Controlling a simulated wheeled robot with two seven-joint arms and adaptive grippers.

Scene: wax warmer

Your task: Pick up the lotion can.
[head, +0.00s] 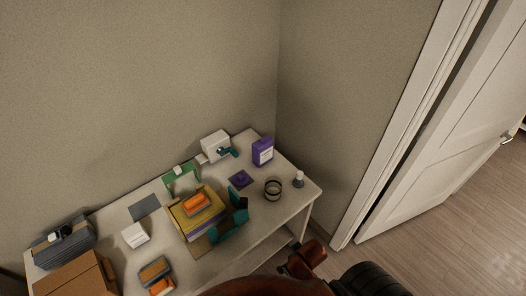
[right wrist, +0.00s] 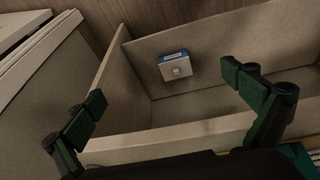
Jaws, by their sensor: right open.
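In the head view my right arm covers the bottom edge in front of the table, and the compartment's inside is hidden. My left gripper is not in view.
The table (head: 292,205) carries a purple container (head: 263,151), a dark-rimmed jar (head: 272,188), a white device (head: 215,147), teal parts (head: 238,215) and stacked boxes. The compartment's front edge (right wrist: 170,137) lies below my fingers. A white door (head: 440,130) stands at the right.

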